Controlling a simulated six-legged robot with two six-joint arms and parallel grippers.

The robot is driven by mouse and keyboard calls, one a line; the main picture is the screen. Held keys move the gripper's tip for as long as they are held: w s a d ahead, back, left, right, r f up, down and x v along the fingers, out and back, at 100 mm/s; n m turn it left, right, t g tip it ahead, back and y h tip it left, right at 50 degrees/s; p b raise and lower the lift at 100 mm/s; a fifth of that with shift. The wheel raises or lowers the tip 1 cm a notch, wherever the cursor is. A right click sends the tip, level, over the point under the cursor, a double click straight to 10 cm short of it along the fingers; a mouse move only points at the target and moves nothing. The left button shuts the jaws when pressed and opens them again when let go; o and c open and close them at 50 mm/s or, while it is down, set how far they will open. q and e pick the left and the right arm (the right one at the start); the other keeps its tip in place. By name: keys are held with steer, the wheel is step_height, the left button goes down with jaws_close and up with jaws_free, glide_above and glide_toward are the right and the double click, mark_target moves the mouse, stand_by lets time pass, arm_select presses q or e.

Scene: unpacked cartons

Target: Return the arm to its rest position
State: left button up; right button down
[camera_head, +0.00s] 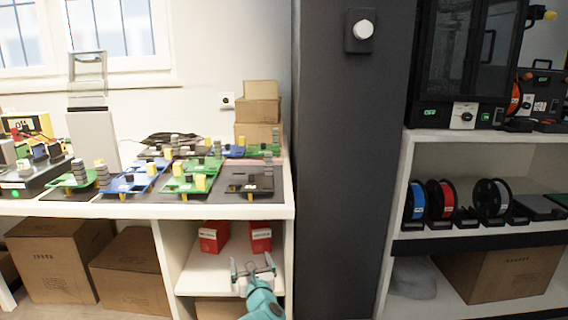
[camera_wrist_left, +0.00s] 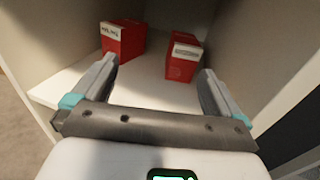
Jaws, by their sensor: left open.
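My left gripper (camera_head: 253,268) is open in the head view, with its jaws in front of the shelf compartment under the white workbench. In the left wrist view, the open jaws of my left gripper (camera_wrist_left: 155,82) spread wide with nothing between the fingertips. Two red boxes with white labels stand apart on the shelf beyond the jaws: the left red box (camera_head: 213,237) and the right red box (camera_head: 260,237). In the wrist view they are the left red box (camera_wrist_left: 122,42) and the right red box (camera_wrist_left: 183,60). My right gripper is not in view.
The white workbench (camera_head: 150,208) above carries several circuit boards. Brown cartons (camera_head: 65,262) stand under it on the left. A dark column (camera_head: 340,170) rises right of the compartment. A white shelf unit (camera_head: 470,137) with filament spools stands farther right.

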arm_select(q)
steer(key=s+a+r+m+g+p, duration=0.35)
steer(key=a+r+p, duration=0.8)
steer(key=p, duration=0.85)
steer(key=s+d+m+g+h+p, duration=0.3)
steer(key=s+m, duration=0.8)
steer(key=s, duration=0.5)
steer(key=s+d+m+g+h+p, duration=0.3)
steer(key=s+m+g+p, duration=0.3)
steer(key=s+m, duration=0.5)
steer(key=s+d+m+g+h+p, duration=0.3)
steer(key=s+m+p, duration=0.3)
steer(key=s, duration=1.5)
steer(key=m+g, duration=0.1)
steer(key=m, duration=0.4)
steer(key=shift+s+d+f+m+p, duration=0.15)
steer(key=shift+s+m+p, duration=0.05)
steer(key=shift+m+p, duration=0.15)
steer(key=shift+g, duration=0.25)
steer(key=c, duration=1.1)
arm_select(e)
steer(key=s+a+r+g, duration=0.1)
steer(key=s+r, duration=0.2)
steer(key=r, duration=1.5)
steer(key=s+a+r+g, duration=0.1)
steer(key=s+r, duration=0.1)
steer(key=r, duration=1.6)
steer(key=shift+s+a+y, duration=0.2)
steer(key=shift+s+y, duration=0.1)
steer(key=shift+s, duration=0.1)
